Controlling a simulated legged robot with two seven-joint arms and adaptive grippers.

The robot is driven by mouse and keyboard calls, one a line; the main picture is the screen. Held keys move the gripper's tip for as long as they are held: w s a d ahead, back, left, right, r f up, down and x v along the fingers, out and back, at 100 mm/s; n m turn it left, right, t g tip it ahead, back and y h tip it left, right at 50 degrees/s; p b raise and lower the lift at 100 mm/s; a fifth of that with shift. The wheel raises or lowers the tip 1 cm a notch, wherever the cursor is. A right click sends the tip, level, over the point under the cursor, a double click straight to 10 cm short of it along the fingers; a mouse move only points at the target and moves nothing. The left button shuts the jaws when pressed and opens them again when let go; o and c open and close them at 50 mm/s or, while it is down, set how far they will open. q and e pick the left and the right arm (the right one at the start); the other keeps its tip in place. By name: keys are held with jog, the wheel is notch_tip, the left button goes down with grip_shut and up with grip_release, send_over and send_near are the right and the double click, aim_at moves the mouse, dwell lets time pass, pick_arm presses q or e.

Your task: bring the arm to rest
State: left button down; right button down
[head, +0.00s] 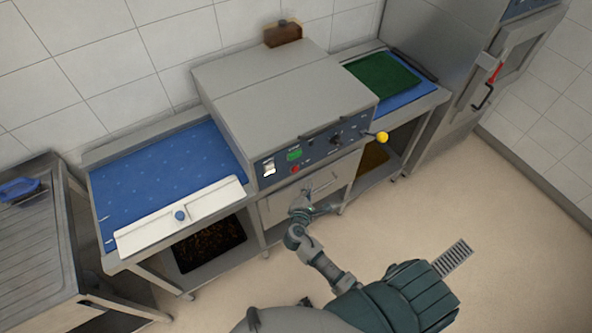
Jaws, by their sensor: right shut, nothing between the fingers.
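My right arm (325,268) reaches up from the bottom of the head view towards the front of the steel machine (285,95). Its right gripper (307,189) is small in the picture, in front of the grey panel below the machine's controls. The gripper is shut and empty. Whether it touches the panel cannot be told from this view. My left gripper does not show.
A blue surface (160,170) with a white bar (180,215) lies left of the machine. A yellow-knobbed lever (382,137) sticks out at right. A green mat (382,75) lies beyond it. A steel cabinet (440,50) stands right. Floor at right is clear.

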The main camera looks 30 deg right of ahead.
dwell(0.4)
jog(key=s+a+f+m+g+y+b, duration=0.15)
jog(key=s+f, duration=0.35)
jog(key=f, duration=0.6)
jog(key=s+a+f+m+g+y, duration=0.1)
jog(key=s+f+g+y, duration=0.3)
jog(key=f, duration=0.7)
jog(key=s+a+f+m+y, duration=0.1)
jog(key=s+a+f, duration=0.1)
jog(key=s+f, duration=0.65)
jog(key=s+f+m+g+y, duration=0.1)
jog(key=s+f+m+g, duration=0.1)
jog(key=s+f+m, duration=0.3)
jog(key=s+a+f+m+g+y+b, duration=0.1)
jog(key=s+f+m, duration=0.4)
jog(key=s+f, duration=0.8)
jog(key=s+g+y, duration=0.1)
jog(key=s+g, duration=0.1)
jog(key=s, duration=0.7)
jog(key=shift+b, duration=0.3)
jog(key=shift+m, duration=0.35)
